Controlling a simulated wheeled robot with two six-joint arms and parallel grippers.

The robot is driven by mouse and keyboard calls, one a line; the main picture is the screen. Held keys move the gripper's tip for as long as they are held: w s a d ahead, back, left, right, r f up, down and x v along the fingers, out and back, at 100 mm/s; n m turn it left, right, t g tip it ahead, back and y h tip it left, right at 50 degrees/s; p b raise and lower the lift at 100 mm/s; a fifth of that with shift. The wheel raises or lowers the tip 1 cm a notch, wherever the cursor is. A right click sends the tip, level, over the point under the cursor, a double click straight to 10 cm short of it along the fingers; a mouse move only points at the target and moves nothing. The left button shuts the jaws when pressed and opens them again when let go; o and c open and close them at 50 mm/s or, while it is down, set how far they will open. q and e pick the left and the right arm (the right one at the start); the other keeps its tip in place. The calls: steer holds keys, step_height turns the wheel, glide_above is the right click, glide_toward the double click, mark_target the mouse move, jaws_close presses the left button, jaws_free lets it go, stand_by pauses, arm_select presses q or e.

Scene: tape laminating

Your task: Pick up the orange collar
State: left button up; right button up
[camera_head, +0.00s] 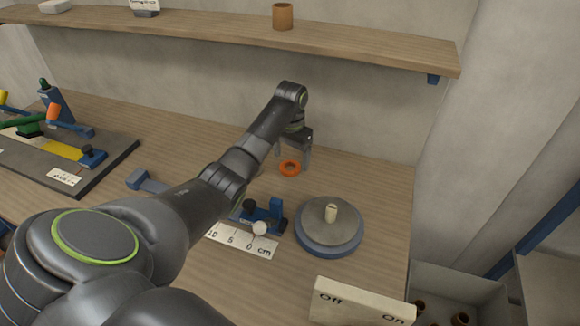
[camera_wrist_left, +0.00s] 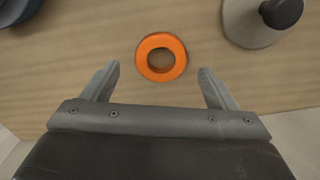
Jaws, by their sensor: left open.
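The orange collar (camera_head: 290,168) is a flat ring lying on the wooden table near its back, left of the round turntable. In the left wrist view the collar (camera_wrist_left: 161,57) lies just ahead of the fingertips, roughly centred between them. My left gripper (camera_head: 292,160) is open and empty, just above and beside the collar. In the wrist view its fingers (camera_wrist_left: 158,72) are spread wider than the ring, and I see no contact. My right gripper is not in view.
A round grey turntable (camera_head: 326,243) on a blue base stands to the right. A blue fixture (camera_head: 276,213) and a ruler (camera_head: 243,240) lie nearby. An Off/On block (camera_head: 362,304) is at the front. A shelf (camera_head: 200,28) runs overhead at the back.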

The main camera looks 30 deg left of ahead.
arm_select(q)
steer(key=shift+f, duration=1.3)
steer(key=c, duration=1.1)
steer(key=shift+o, duration=0.2)
steer(key=shift+r, duration=0.15)
